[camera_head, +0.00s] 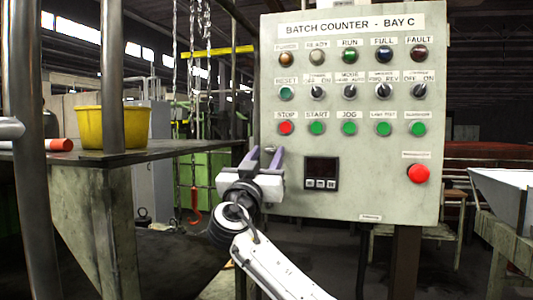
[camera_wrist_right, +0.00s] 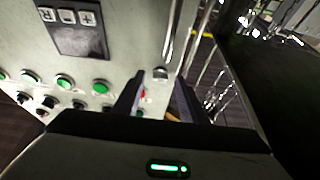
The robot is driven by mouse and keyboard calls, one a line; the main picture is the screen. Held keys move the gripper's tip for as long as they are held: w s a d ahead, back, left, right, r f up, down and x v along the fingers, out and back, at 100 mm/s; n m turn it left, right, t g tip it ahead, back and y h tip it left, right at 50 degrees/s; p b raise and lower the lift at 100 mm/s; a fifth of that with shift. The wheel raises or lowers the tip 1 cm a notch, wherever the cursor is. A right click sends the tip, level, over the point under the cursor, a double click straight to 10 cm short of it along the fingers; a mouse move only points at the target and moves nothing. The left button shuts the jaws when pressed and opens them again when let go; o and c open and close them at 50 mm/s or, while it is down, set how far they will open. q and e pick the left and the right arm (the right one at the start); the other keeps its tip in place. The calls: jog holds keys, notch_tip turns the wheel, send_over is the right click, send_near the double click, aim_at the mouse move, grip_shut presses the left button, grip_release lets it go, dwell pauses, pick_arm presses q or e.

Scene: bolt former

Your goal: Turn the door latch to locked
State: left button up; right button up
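The grey control panel (camera_head: 350,190), labelled "BATCH COUNTER - BAY C", stands upright at the right of the head view. My right gripper (camera_head: 266,152) is in front of its lower left edge, with two purple fingers apart and nothing seen between them. In the right wrist view the open fingers (camera_wrist_right: 160,88) point toward the panel's edge. A silver, rounded metal part (camera_wrist_right: 162,73), which looks like the door latch, shows between and beyond the fingertips. I cannot tell contact or its turned position. My left gripper is not in view.
The panel carries several lamps, black selector knobs, green buttons, a red STOP button (camera_head: 286,128), a small display (camera_head: 321,173) and a large red button (camera_head: 419,173). A yellow tub (camera_head: 92,127) stands on a table at left.

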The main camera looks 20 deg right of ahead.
grip_shut()
